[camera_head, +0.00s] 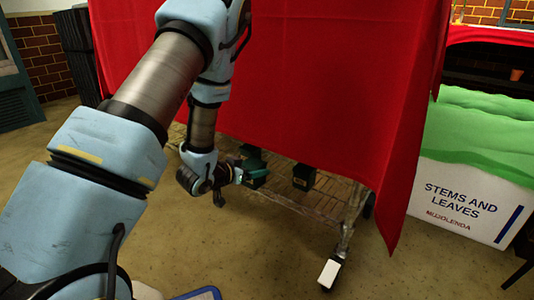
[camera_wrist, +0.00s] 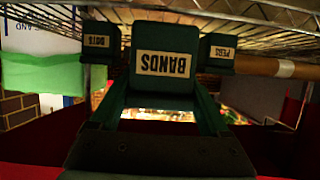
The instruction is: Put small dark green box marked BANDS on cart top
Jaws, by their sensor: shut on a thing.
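The small dark green box marked BANDS (camera_wrist: 165,65) fills the middle of the wrist view, its label upside down. My gripper (camera_wrist: 163,108) is shut on it. In the head view my gripper (camera_head: 240,175) reaches in low under the red cloth, with the BANDS box (camera_head: 256,181) at its tip, at the cart's lower wire shelf (camera_head: 325,186). I cannot tell whether the box touches the shelf. The cart top is hidden; red cloth (camera_head: 300,80) hangs down the cart's front.
Two similar dark boxes flank it in the wrist view, one marked PEGS (camera_wrist: 216,52) and another with a blurred label (camera_wrist: 101,42). The cloth hangs just above my gripper. A white STEMS AND LEAVES bin (camera_head: 465,205) stands at right.

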